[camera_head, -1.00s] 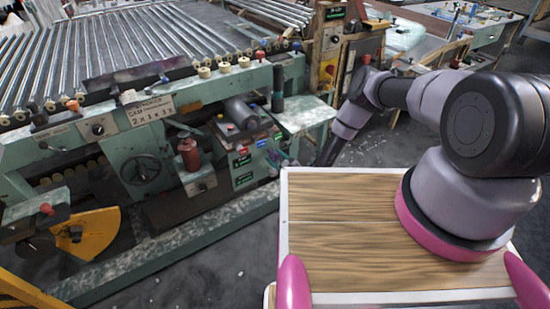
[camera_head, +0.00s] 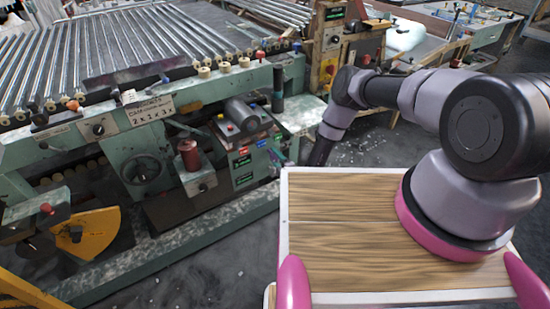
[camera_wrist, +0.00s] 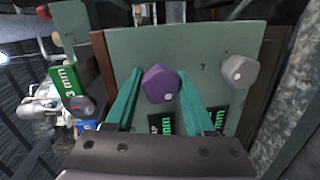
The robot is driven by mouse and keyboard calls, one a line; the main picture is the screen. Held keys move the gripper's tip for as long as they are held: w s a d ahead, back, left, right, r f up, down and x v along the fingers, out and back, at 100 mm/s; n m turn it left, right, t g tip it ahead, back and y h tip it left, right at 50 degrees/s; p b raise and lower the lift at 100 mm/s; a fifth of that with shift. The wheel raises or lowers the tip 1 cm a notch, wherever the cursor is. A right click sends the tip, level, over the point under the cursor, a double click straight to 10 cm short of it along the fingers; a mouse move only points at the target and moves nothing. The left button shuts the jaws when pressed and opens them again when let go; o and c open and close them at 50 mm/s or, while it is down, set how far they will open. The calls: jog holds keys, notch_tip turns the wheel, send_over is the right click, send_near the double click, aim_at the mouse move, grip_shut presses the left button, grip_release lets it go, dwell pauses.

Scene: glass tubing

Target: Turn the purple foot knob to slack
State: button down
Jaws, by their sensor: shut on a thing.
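The purple foot knob (camera_wrist: 160,84) is a faceted knob on a green machine panel (camera_wrist: 220,45) in the wrist view. It sits between the two teal fingers of my gripper (camera_wrist: 159,75), which is shut on it. A pale mark shows on the knob's lower right face. In the head view my arm reaches down beside the green machine (camera_head: 225,95), and the knob is too small there to make out clearly.
A grey knob (camera_wrist: 238,72) sits on the same panel to the right. A green label (camera_wrist: 66,80) and a dark knob (camera_wrist: 82,106) are at the left. In the head view, a wooden-topped surface (camera_head: 340,215) fills the near right.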

jog(key=shift+s+f+n, duration=0.2)
jog(key=shift+f+n, duration=0.05)
jog(key=shift+n, duration=0.85)
jog(key=shift+d, duration=0.1)
jog(key=shift+c, duration=1.5)
grip_release()
jog(key=shift+r, duration=0.1)
jog(key=shift+w, duration=0.1)
jog(key=v, duration=1)
jog(key=shift+s, duration=0.45)
